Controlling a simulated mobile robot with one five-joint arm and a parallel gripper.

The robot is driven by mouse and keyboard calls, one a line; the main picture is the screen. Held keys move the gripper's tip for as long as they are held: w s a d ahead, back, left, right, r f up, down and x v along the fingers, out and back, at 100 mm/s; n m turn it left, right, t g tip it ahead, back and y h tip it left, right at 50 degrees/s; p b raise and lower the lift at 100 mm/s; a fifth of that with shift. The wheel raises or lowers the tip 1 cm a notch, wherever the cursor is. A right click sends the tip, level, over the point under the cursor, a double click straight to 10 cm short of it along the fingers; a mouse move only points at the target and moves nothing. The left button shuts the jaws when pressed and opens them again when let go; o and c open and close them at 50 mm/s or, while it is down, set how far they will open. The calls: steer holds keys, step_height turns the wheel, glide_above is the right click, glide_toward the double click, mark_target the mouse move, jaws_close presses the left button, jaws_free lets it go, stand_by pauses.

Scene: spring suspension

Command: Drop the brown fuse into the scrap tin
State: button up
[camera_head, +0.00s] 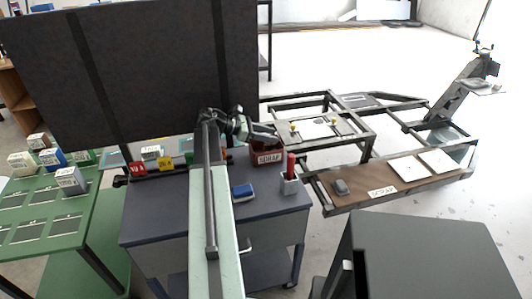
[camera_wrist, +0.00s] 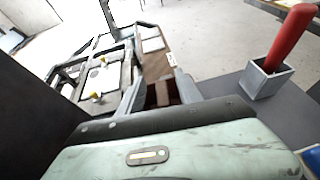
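My gripper (camera_head: 275,139) is just above the tin in the head view. In the wrist view its two grey fingers (camera_wrist: 161,92) stand apart, pointing away from the camera. Dark red and brown surfaces show between them. I cannot tell whether a small brown piece there is the brown fuse or part of the tin. No fuse is clearly seen elsewhere.
A red-handled tool stands in a grey holder (camera_head: 290,186) right of my arm. A blue block (camera_head: 243,192) lies on the cart. A dark panel (camera_head: 130,75) rises behind; a metal frame stands right.

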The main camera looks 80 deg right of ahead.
steer(key=shift+w+r, duration=0.15)
steer(key=shift+w, duration=0.1)
steer(key=p+v, duration=0.3)
steer(key=v, duration=0.4)
steer(key=shift+w+a, duration=0.1)
steer(key=shift+a, duration=0.05)
stand_by(0.3)
